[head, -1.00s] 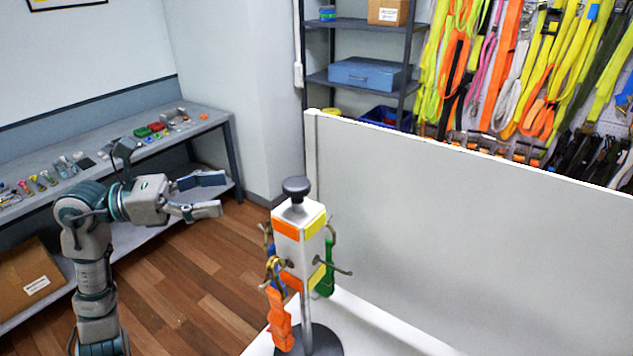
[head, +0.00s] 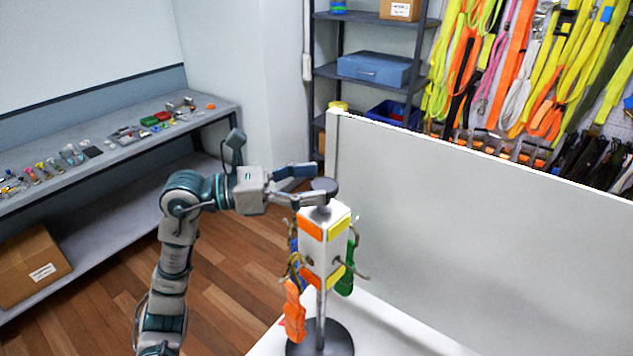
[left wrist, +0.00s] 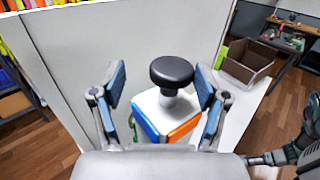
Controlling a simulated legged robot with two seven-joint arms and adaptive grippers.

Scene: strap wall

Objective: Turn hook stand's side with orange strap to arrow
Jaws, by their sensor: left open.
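The hook stand (head: 322,250) stands on the white table, a white block with a black knob (head: 324,184) on top and a dark round base. Its orange-marked face with the orange strap (head: 294,311) is toward the front left; its yellow-marked face is toward the right. A green strap (head: 346,270) hangs at its right, and a blue strap shows partly at its left. My left gripper (head: 318,184) is open at the knob's height. In the left wrist view the knob (left wrist: 171,71) lies between and beyond the open fingers. My right gripper is not in view.
A white upright panel (head: 480,230) stands right behind the stand. A grey workbench (head: 100,160) with small items is at the left, and a shelf with a blue box (head: 374,69) at the back. The left wrist view shows an open cardboard box (left wrist: 245,60).

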